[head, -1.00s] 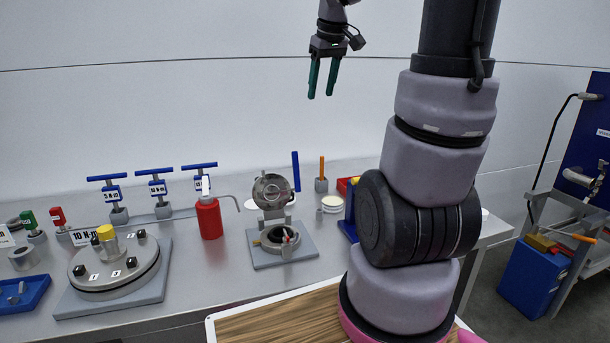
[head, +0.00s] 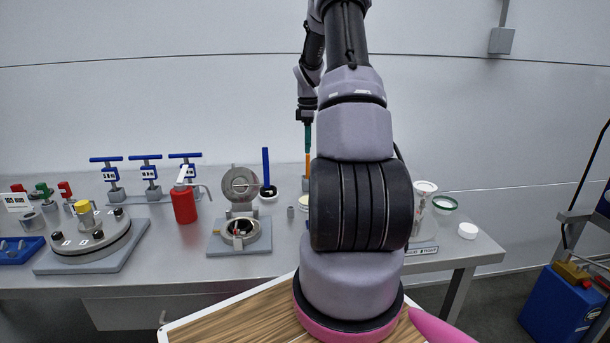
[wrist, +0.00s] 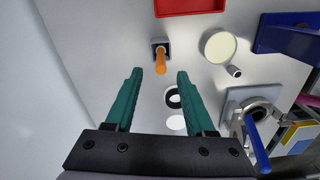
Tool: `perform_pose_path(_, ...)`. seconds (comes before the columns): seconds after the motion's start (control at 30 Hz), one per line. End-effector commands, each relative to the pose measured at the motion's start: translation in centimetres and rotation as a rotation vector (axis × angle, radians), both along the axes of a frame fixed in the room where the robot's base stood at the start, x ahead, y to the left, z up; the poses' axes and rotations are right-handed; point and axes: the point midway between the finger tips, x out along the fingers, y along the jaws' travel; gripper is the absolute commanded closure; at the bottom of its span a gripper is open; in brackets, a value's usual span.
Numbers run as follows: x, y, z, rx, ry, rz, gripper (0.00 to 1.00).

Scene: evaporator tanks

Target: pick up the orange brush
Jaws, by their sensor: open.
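The orange brush (head: 308,162) stands upright in a small grey block holder (head: 305,184) near the back of the steel bench. In the wrist view the brush (wrist: 160,62) is seen nearly end-on, just beyond the fingertips and about midway between them. My gripper (wrist: 159,75) is open and empty, with its two teal fingers on either side of the line to the brush. In the head view my gripper (head: 307,137) points down right above the brush. My arm hides part of that area, so the exact gap is unclear.
A blue upright handle (head: 266,167) stands left of the brush and a hinged metal device (head: 241,205) in front. A red tray (wrist: 190,6), a cream disc (wrist: 219,46) and a blue object (wrist: 287,36) lie near the holder. A red bottle (head: 184,203) stands further left.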

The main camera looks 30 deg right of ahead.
Motion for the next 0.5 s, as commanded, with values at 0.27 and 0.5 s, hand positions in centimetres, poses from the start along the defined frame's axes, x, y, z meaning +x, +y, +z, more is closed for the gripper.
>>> perform_pose_path(0.27,-0.1,0.1,-3.0,0.001,0.001,-0.002,0.45)
perform_pose_path(0.5,-0.1,0.3,-6.3,0.002,0.002,-0.002,0.45)
